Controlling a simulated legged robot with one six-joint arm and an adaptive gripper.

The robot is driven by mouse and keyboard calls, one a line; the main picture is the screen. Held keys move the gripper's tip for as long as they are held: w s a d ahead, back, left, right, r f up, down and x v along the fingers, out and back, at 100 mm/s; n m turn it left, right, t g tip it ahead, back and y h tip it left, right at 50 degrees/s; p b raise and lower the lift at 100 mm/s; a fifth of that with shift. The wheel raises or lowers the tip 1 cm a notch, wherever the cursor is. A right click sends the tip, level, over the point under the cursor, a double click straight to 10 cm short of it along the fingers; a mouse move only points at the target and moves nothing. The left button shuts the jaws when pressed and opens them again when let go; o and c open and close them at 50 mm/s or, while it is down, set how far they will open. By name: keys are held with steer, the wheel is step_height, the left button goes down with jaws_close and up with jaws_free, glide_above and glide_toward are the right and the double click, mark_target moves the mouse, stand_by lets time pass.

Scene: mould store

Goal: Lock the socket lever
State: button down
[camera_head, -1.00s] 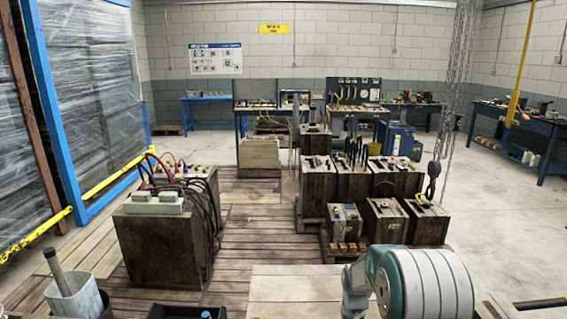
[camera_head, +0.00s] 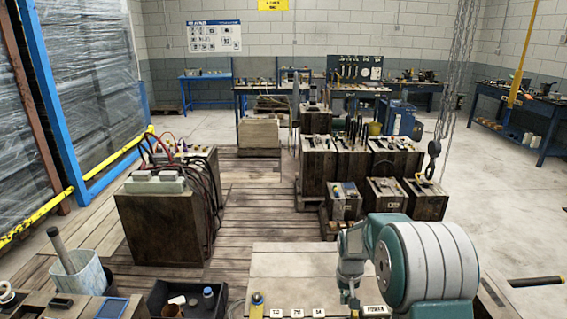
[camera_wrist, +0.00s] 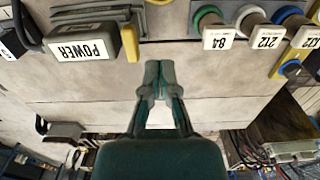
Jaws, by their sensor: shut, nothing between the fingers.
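In the wrist view, a short yellow lever-like bar (camera_wrist: 130,43) stands beside the POWER label block (camera_wrist: 84,47). I cannot tell for certain that it is the socket lever. A yellow piece with a blue knob (camera_wrist: 291,69) is at the right edge. My gripper (camera_wrist: 159,72) is shut and empty over the bare bench top, below and slightly right of the yellow bar, apart from it. In the head view my arm hides this bar.
The pale bench top (camera_head: 290,262) is clear in its middle. In the head view, a black bin (camera_head: 165,299) and a bucket holding a rod (camera_head: 80,275) are at lower left. Wooden crates (camera_head: 175,220) stand beyond. A hook (camera_head: 433,152) hangs on chains at right.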

steer(key=shift+r, duration=1.95)
steer(key=shift+r, duration=0.1)
steer(key=s+r+t, duration=0.3)
steer(key=s+r, duration=0.9)
steer(key=r, duration=0.4)
steer(key=s+a+r+t, duration=0.1)
steer(key=s+r+t, duration=0.1)
steer(key=s, duration=1.6)
steer(key=shift+a+r+t, duration=0.2)
steer(key=shift+r+t, duration=0.1)
steer(key=shift+r, duration=0.35)
steer(key=shift+s, duration=0.1)
